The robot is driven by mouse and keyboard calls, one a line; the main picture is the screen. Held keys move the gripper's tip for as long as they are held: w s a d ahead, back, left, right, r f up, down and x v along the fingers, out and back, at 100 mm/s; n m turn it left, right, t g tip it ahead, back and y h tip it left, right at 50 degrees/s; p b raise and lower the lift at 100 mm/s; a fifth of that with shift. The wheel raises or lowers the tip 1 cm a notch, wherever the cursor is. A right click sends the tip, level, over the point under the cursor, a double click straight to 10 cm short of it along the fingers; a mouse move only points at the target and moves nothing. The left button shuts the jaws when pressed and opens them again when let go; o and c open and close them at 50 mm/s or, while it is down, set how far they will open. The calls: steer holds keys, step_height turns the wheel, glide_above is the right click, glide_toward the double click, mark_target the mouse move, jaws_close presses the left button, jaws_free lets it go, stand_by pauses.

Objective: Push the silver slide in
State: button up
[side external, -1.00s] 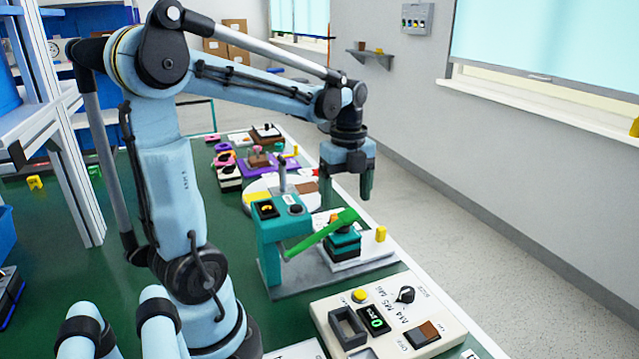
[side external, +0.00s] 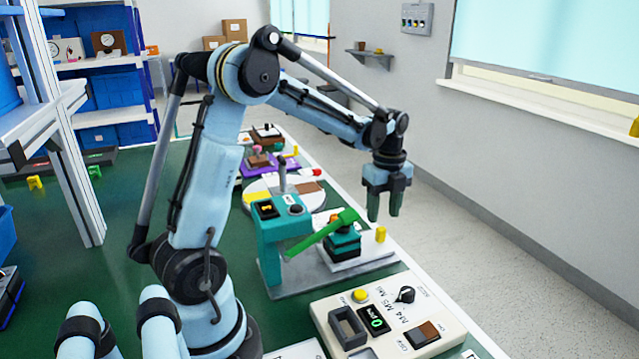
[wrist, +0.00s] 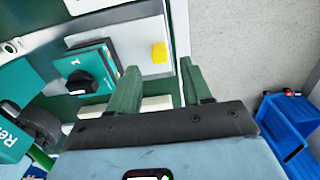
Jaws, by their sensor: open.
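My gripper (side external: 384,206) is open and empty, hanging fingers down in the air near the table's right edge, above and beyond the teal fixture. Its two green fingers also show apart in the wrist view (wrist: 160,70). A pale silver-white plate (wrist: 140,40) carries a teal block (wrist: 97,60) with a black knob and a yellow peg (wrist: 159,52). The plate also shows in the side view (side external: 372,256), beside the teal stand (side external: 270,245). I cannot tell for certain which part is the silver slide. The gripper touches nothing.
A white round plate (side external: 262,198) and other small devices stand behind. The floor is open beyond the table's right edge; a blue bin (wrist: 290,128) stands there.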

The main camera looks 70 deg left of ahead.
mark_target(381, 228)
steer(key=shift+f, duration=2.8)
jaws_close()
